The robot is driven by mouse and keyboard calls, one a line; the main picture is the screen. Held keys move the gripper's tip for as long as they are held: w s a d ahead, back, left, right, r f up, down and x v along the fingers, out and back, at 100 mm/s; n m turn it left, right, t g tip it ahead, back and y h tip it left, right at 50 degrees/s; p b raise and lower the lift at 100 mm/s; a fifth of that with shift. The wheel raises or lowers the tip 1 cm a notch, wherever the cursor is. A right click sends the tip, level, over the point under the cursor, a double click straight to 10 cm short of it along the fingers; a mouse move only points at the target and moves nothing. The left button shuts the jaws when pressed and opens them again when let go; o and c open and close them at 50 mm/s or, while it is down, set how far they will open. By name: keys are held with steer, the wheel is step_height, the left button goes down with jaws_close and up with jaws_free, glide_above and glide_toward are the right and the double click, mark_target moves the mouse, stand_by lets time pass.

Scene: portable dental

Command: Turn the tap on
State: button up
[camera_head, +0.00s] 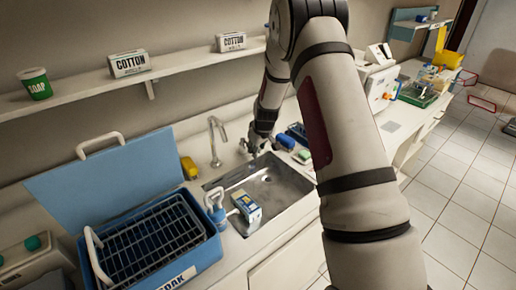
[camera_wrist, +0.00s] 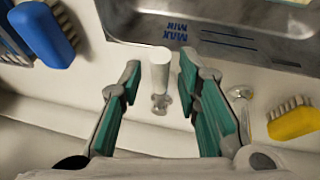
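The silver tap spout (camera_head: 216,142) rises behind the sink (camera_head: 283,190) in the head view. In the wrist view, a white lever (camera_wrist: 158,72) on a small metal base (camera_wrist: 160,104) stands on the counter behind the sink edge. My gripper (camera_wrist: 160,68) is open, with one green-padded finger on each side of the lever. Gaps show between the lever and both fingers, so they look apart from it. In the head view my gripper (camera_head: 257,143) is low over the back of the sink, right of the spout. The lever is hard to make out there.
A carton (camera_head: 246,208) stands in the sink's left part. A blue tub (camera_head: 190,262) with a rack is at the left. A shelf (camera_head: 180,72) runs above.

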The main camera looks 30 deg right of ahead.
jaws_close()
steer(key=shift+d, duration=0.15)
steer(key=shift+w+d+n+g+y+b, duration=0.15)
steer(key=shift+w+d+n+y+b, duration=0.9)
steer(key=shift+n, duration=0.8)
steer(key=shift+w+d+n+g+y+b, duration=0.2)
steer(key=shift+w+d+n+y+b, duration=0.5)
steer(key=shift+d+n+b, duration=0.9)
steer(key=shift+w+d+n+g+y+b, duration=0.15)
steer(key=shift+w+d+n+y+b, duration=0.65)
steer(key=shift+n, duration=1.25)
steer(key=shift+w+d+h, duration=0.25)
steer(key=shift+w, duration=0.05)
